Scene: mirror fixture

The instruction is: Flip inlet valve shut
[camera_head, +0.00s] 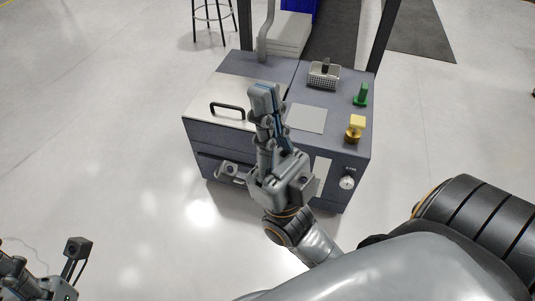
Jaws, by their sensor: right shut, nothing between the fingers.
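Two valve-like handles stand on the right part of the fixture's top: a green handle (361,95) farther back and a yellow handle (355,128) on a brass-coloured body nearer the front. I cannot tell which one is the inlet valve. My right gripper (265,98) is shut and empty, over the middle of the fixture (225,136) in this view, left of both handles and apart from them. Part of my left arm (40,288) shows at the bottom left corner, far from the fixture; its fingers cannot be made out clearly.
The fixture's top carries a metal lid with a black handle (227,108), a grey plate (308,118) and a metal basket (324,75). A round dial (347,183) is on its front. Posts rise at the back. A stool (213,18) stands behind. Floor to the left is clear.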

